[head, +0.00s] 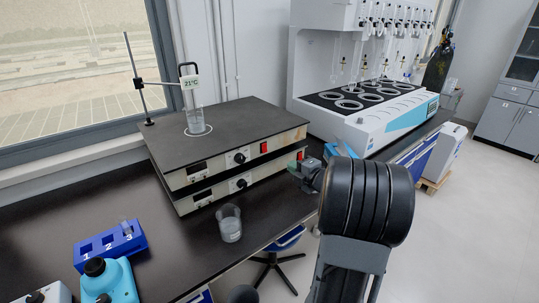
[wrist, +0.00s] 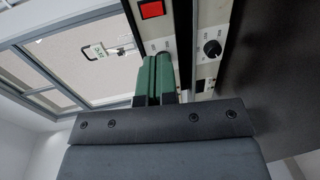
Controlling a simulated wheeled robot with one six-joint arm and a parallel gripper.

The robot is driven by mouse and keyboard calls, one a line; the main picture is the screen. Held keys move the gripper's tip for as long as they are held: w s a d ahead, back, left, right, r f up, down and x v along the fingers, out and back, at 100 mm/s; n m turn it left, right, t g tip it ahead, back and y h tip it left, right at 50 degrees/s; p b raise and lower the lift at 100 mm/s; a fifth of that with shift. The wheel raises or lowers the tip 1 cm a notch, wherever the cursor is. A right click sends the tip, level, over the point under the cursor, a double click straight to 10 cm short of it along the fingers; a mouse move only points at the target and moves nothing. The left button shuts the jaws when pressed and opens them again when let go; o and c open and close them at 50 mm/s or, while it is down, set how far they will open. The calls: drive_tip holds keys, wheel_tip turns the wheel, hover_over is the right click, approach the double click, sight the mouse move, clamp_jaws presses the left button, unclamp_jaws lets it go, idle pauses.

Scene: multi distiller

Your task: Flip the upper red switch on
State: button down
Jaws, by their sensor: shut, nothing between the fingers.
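The upper red switch (head: 264,148) is on the right part of the upper heater's front panel. It also shows as a red rectangle (wrist: 152,9) at the top edge of the wrist view. I cannot tell its on or off position. A lower red switch (head: 300,155) is on the lower heater, close to my gripper (head: 294,166). In the wrist view my gripper (wrist: 155,60) has its green fingers together and empty. They overlap the upper panel below the red switch, with a visible gap from it in the picture.
Two flat heaters are stacked, with a beaker (head: 195,119) on the upper heater (head: 240,118). Each has a black knob; the lower knob (wrist: 212,48) shows beside my fingers. A glass beaker (head: 229,224) and blue rack (head: 110,245) stand on the dark bench in front.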

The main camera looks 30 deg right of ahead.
drive_tip(key=w, duration=0.4)
drive_tip(key=w+a+f, duration=0.1)
drive_tip(key=w, duration=0.3)
drive_tip(key=w+p, duration=0.1)
drive_tip(key=w, duration=0.4)
drive_tip(key=shift+a+f, duration=0.3)
drive_tip(key=shift+w, duration=0.1)
drive_tip(key=shift+f, duration=0.1)
drive_tip(key=shift+w+f+b, duration=0.1)
drive_tip(key=shift+f+b, duration=0.15)
drive_tip(key=shift+b, duration=0.55)
drive_tip(key=shift+r+t, duration=0.15)
drive_tip(key=shift+t, duration=0.15)
drive_tip(key=shift+r, duration=0.15)
drive_tip(key=b, duration=0.3)
approach(265, 152)
drive_tip(key=s+f, duration=0.2)
drive_tip(key=s, duration=0.4)
drive_tip(key=shift+d, duration=0.4)
drive_tip(key=shift+f, duration=0.1)
